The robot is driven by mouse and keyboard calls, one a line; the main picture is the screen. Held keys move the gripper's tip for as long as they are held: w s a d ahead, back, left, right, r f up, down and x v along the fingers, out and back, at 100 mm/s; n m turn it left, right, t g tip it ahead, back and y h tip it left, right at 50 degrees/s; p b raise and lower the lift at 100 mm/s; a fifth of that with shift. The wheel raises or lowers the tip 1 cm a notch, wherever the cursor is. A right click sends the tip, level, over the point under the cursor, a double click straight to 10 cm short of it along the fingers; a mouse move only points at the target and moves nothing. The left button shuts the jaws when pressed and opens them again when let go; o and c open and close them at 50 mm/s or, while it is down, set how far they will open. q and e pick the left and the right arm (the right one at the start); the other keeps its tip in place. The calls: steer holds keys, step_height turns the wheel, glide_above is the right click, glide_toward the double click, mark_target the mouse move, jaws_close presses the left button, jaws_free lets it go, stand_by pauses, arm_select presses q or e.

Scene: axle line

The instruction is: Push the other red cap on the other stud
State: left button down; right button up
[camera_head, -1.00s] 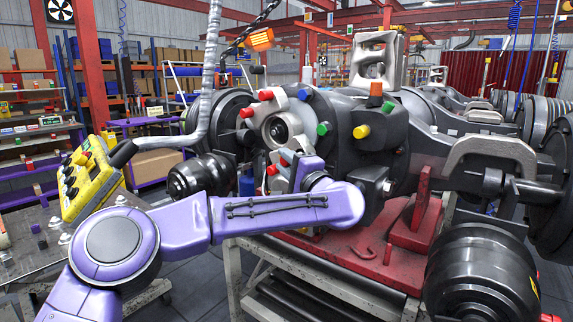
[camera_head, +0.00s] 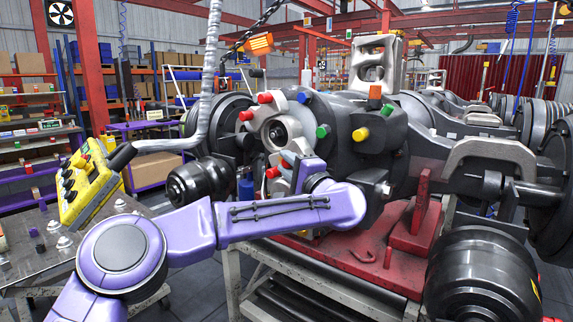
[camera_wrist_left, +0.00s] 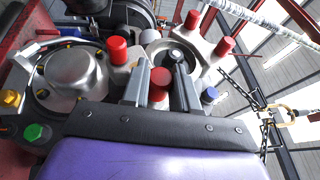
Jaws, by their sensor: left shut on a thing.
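My left gripper (camera_wrist_left: 160,82) is shut on a red cap (camera_wrist_left: 158,86), which shows between its two grey fingers in the left wrist view. In the head view my left gripper (camera_head: 290,168) is at the front of the grey axle housing (camera_head: 335,112), partly hidden by its wrist. Other red caps stand on the housing in the wrist view: one left of the fingers (camera_wrist_left: 118,50), two beyond to the right (camera_wrist_left: 192,19) (camera_wrist_left: 225,46). Whether the held cap touches a stud cannot be told. My right gripper is not in view.
Blue (camera_head: 303,95), green (camera_head: 323,131), yellow (camera_head: 361,133) and orange (camera_head: 375,91) caps stand on the housing. A yellow control pendant (camera_head: 88,182) is at left. The housing rests on a red stand (camera_head: 345,262). A pale hose (camera_head: 212,75) hangs nearby.

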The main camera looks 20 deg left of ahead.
arm_select(q)
steer(key=shift+w+d+p, duration=0.25)
steer(key=shift+w+p, duration=0.1)
steer(key=shift+w, duration=0.2)
steer(key=shift+w+d+p, duration=0.2)
steer(key=shift+w+p, duration=0.1)
steer(key=shift+w, duration=0.25)
steer(key=c, duration=0.8)
jaws_free()
steer(key=b+v, duration=0.3)
steer(key=v, duration=0.7)
steer(key=shift+s+d, duration=0.1)
steer(key=shift+d, duration=0.15)
